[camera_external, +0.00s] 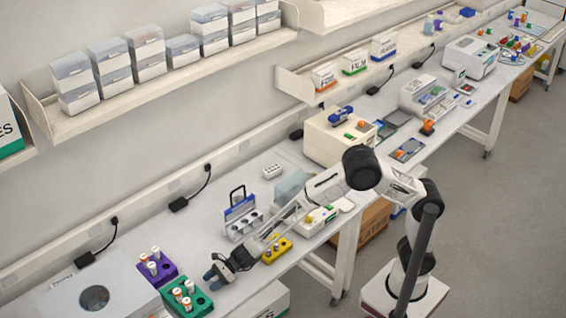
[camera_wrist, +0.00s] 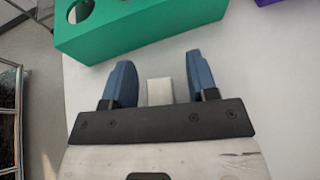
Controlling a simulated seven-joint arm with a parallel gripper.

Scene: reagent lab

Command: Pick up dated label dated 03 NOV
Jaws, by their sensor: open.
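My gripper (camera_external: 213,274) is at the end of the arm, low over the bench beside the green rack. In the wrist view, its two blue fingers (camera_wrist: 159,74) are apart. A small pale rectangular piece (camera_wrist: 159,91) shows between them on the white bench; it may be the dated label, but no date can be read on it. It does not touch either finger in the picture. I cannot make out the label in the external view.
A green rack (camera_external: 203,300) with vials stands just beyond the fingertips, and also fills the upper wrist view (camera_wrist: 140,32). A purple rack (camera_external: 170,271) stands behind it, and a yellow rack (camera_external: 277,253) to the right. The bench edge (camera_external: 262,279) is close.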

